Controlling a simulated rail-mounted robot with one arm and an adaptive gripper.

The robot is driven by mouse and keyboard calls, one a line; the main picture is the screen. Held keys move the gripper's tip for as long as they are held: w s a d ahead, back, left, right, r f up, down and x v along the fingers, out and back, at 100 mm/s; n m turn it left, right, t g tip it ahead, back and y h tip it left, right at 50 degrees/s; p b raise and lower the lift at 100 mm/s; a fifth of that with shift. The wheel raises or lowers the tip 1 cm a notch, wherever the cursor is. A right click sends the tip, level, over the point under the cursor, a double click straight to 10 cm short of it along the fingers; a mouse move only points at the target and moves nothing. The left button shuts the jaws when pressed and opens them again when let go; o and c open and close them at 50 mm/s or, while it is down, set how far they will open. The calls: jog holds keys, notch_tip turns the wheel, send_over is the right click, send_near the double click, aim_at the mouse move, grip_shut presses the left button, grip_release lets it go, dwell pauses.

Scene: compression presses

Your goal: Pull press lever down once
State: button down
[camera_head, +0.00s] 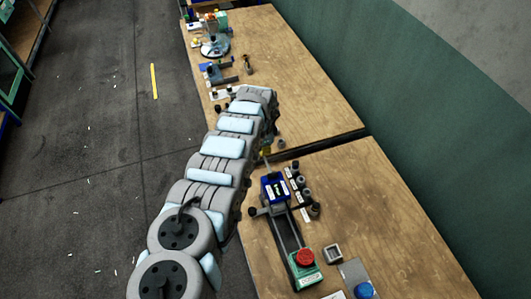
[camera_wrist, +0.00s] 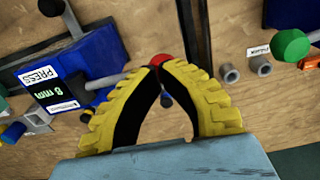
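The blue press (camera_wrist: 95,62) with a "PRESS" label and an "8 mm" display is at the left of the wrist view. The tips cover the knob's lower part. I cannot tell whether they pinch it or only touch it. In the head view my arm hides most of the gripper.
A red button on a green base (camera_head: 305,258) and a blue button (camera_head: 363,290) are on the near wooden table (camera_head: 390,220). Small grey cylinders (camera_wrist: 230,73) and a green knob (camera_wrist: 290,45) lie to the right in the wrist view. A dark gap separates the two tables.

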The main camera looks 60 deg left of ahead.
notch_tip(320, 180, up, 9)
jog(key=p, duration=0.8)
jog(key=shift+r, duration=0.2)
dwell(0.3)
dwell(0.5)
